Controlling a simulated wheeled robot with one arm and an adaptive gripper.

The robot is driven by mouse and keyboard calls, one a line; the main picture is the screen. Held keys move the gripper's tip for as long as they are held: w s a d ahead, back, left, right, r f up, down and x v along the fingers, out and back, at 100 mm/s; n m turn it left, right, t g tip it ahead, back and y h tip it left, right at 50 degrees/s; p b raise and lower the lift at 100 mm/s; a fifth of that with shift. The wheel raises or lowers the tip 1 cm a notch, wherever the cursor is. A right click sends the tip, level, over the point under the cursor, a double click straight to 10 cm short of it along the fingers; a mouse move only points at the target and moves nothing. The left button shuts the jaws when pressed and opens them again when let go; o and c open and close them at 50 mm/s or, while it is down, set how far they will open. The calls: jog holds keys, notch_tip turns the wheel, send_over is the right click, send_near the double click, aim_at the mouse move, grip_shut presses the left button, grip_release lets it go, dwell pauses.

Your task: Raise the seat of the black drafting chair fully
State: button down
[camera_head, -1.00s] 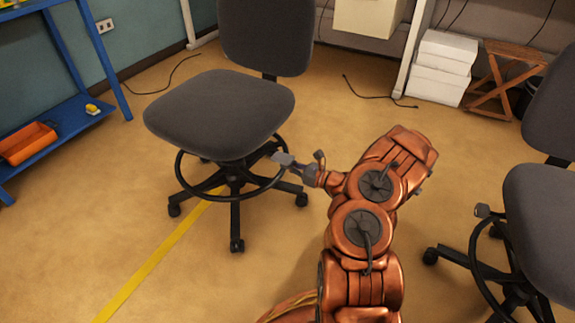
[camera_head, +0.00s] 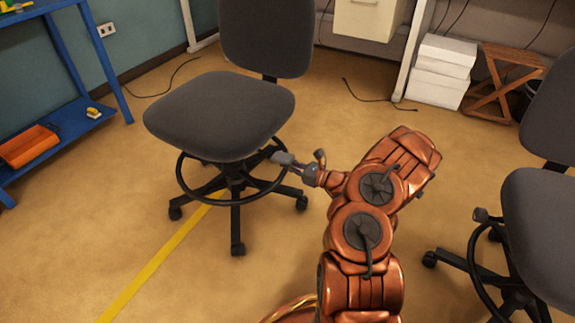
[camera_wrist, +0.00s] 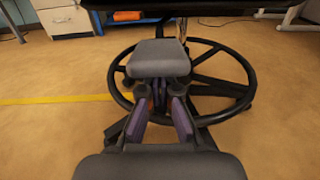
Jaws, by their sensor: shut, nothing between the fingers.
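The dark grey-black drafting chair (camera_head: 222,112) stands upright left of centre in the head view, with a round foot ring and a base on castors. Its grey lever paddle (camera_head: 283,158) sticks out on the right, below the seat. In the wrist view the paddle (camera_wrist: 160,58) lies straight ahead, above the foot ring (camera_wrist: 243,100). My gripper (camera_head: 308,173) is beside the paddle in the head view. In the wrist view my gripper (camera_wrist: 160,104) is shut and empty, its purple-sided fingers at the paddle's near, lower edge. I cannot tell whether they touch it. The seat shows only as a dark underside there.
A second dark chair (camera_head: 540,215) with a similar paddle stands at the right. A blue shelf (camera_head: 78,118) with an orange bin (camera_head: 28,146) is at the left. White boxes (camera_head: 443,70) and a wooden stand (camera_head: 503,85) are at the back. Floor (camera_head: 180,285) is open in front.

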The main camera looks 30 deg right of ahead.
aim_at(287, 157)
jog(key=shift+r+p, duration=0.35)
jog(key=shift+r, duration=0.65)
jog(key=shift+r+p, duration=1.25)
jog(key=shift+r, duration=0.7)
